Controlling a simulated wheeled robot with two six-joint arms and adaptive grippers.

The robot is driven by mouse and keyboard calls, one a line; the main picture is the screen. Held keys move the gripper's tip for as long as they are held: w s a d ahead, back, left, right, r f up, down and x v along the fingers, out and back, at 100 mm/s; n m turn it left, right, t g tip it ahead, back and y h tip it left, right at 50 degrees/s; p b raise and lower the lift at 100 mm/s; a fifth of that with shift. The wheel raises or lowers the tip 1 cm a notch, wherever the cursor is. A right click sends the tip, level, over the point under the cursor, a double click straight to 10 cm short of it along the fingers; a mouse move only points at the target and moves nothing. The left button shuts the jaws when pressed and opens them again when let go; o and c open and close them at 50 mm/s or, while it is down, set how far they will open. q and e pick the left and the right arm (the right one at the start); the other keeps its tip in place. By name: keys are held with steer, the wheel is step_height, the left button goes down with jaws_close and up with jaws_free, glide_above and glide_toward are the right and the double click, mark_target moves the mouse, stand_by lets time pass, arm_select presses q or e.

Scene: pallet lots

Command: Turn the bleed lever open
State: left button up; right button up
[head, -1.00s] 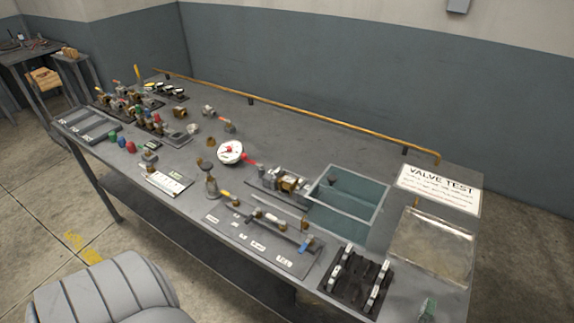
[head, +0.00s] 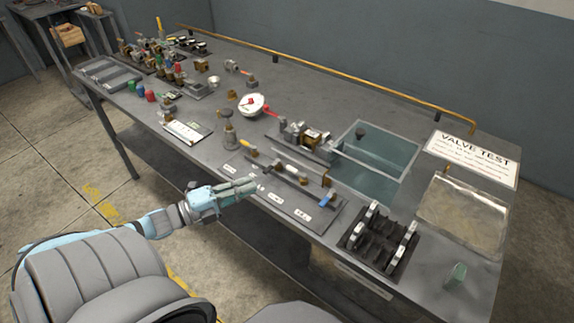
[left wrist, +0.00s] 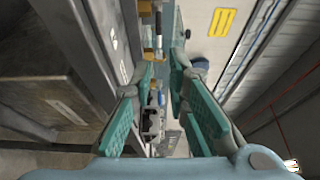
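A flat grey manifold plate (head: 290,207) with small white labels lies along the bench's front edge. A red lever (head: 270,116) sits beside a round white gauge (head: 251,105) further back. The labels are too small to read, so I cannot tell which is the bleed lever. My left gripper (head: 254,186) is at the plate's front edge, near its left part. In the left wrist view its teal fingers (left wrist: 158,80) are apart with nothing gripped. My right gripper is out of view.
A water-filled tank (head: 375,160) stands behind the plate, with a clear-topped tray (head: 462,210) to its right. A black rack (head: 380,242) is right of the plate. Several valves and bottles crowd the bench's left. An orange rail (head: 330,72) runs along the back.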

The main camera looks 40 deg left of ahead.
mark_target(290, 170)
arm_select(q)
steer(key=b+x, duration=0.3)
steer(key=x, duration=0.9)
steer(key=shift+a, duration=0.15)
steer(key=shift+w, duration=0.45)
jaws_close()
